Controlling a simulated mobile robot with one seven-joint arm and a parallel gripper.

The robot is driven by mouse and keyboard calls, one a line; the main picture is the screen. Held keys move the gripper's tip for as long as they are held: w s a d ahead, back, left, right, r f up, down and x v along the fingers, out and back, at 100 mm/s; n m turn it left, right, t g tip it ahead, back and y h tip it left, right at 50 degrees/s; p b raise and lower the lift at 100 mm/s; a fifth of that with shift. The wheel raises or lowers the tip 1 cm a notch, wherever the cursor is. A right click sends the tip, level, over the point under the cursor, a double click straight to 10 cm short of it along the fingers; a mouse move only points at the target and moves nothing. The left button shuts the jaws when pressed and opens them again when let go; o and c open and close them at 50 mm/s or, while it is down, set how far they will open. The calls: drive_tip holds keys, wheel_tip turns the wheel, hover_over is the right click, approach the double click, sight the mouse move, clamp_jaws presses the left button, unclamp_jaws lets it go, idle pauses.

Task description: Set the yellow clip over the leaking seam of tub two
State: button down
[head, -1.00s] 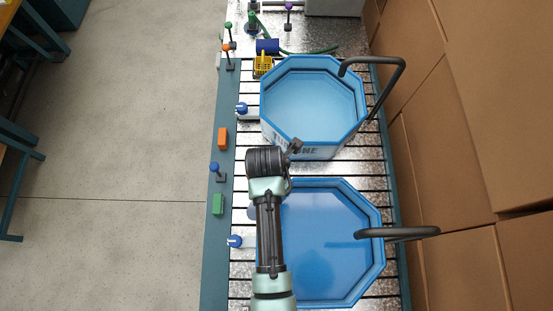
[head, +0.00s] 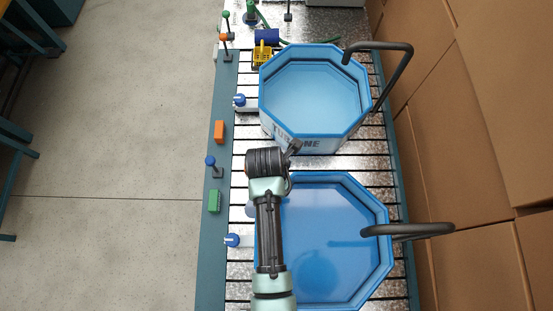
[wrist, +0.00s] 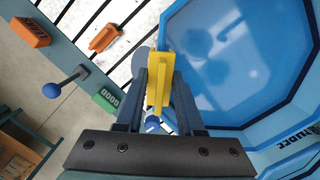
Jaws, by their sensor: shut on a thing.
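My gripper (wrist: 158,78) is shut on the yellow clip (wrist: 160,62), which stands upright between the fingers in the wrist view. Tub two (wrist: 225,50) is the blue octagonal tub just right of the clip, and its lettered wall shows at the lower right. In the head view, tub two (head: 377,265) is the nearer tub, and my arm crosses its left side. There the fingers and the clip are hidden by my wrist. I cannot make out the leaking seam or tell whether the clip touches the tub.
Tub one (head: 310,145) stands beyond, with a dark bent pipe (head: 408,60) at its right. An orange block (head: 219,132), a green block (head: 214,201) and blue-knobbed levers (head: 210,161) line the left edge. A reddish clip-like piece (wrist: 105,38) lies on the slats. Boxes (head: 480,120) wall the right.

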drive_tip(key=shift+f+b, duration=0.7)
drive_tip(key=shift+f, duration=0.65)
drive_tip(key=shift+c, duration=2.2)
unclamp_jaws()
